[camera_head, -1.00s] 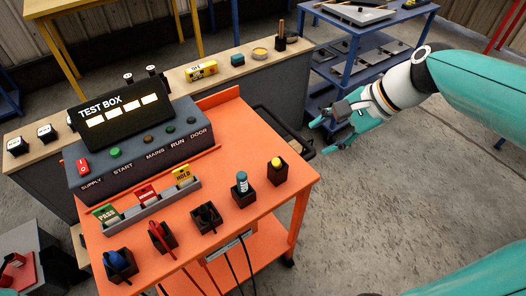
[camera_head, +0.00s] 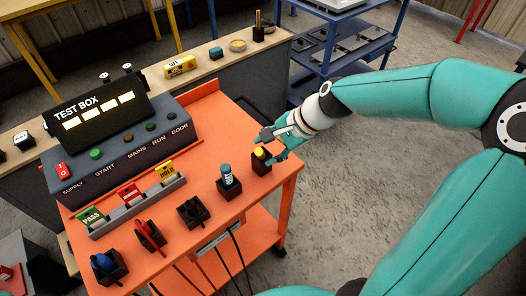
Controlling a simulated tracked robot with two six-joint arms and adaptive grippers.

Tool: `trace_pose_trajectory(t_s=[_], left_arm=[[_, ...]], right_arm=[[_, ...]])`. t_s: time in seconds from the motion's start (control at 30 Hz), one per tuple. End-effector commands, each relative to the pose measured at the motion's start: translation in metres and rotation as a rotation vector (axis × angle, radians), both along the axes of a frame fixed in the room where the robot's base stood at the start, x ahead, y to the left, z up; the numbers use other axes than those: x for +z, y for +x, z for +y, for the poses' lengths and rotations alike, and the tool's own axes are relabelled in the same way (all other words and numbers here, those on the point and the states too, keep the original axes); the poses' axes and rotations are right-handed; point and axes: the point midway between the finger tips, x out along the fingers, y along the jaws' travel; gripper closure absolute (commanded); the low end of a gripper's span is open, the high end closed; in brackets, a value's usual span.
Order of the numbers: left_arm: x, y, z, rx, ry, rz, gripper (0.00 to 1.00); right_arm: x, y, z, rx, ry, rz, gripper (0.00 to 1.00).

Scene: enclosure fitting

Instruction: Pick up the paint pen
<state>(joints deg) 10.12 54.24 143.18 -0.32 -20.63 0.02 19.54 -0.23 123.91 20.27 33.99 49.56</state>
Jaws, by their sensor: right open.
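A yellow-topped item (camera_head: 259,152), which looks like the paint pen, stands upright in a small black holder (camera_head: 261,166) at the right corner of the orange bench top (camera_head: 228,117). My right gripper (camera_head: 268,146) is open right beside the yellow top, with its teal fingers coming from the right. I cannot tell whether a finger touches it. A teal and white cylinder (camera_head: 226,175) stands in another black holder to the left. My left gripper is not in view.
More black holders with a red-handled tool (camera_head: 148,232), a blue item (camera_head: 103,263) and a dark piece (camera_head: 193,209) line the front edge. A rack of tags (camera_head: 138,205) and the test box (camera_head: 120,150) stand behind. Free floor lies to the right.

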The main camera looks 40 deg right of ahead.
Motion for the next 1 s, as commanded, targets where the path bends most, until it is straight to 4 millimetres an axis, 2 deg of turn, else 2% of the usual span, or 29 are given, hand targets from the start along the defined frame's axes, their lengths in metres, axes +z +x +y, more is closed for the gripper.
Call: trace_pose_trajectory(t_s=[0.2, 0.47, 0.8, 1.0], left_arm=[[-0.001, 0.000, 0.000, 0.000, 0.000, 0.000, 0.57], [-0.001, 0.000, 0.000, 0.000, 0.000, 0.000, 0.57], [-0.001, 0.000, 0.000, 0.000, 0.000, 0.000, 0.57], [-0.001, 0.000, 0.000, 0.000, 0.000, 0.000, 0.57]], right_arm=[[-0.023, 0.011, 0.012, 0.002, 0.001, 0.003, 0.50], [-0.025, 0.014, 0.013, 0.000, 0.000, 0.000, 0.50], [-0.025, 0.014, 0.013, 0.000, 0.000, -0.001, 1.00], [-0.025, 0.014, 0.013, 0.000, 0.000, -0.001, 1.00]])
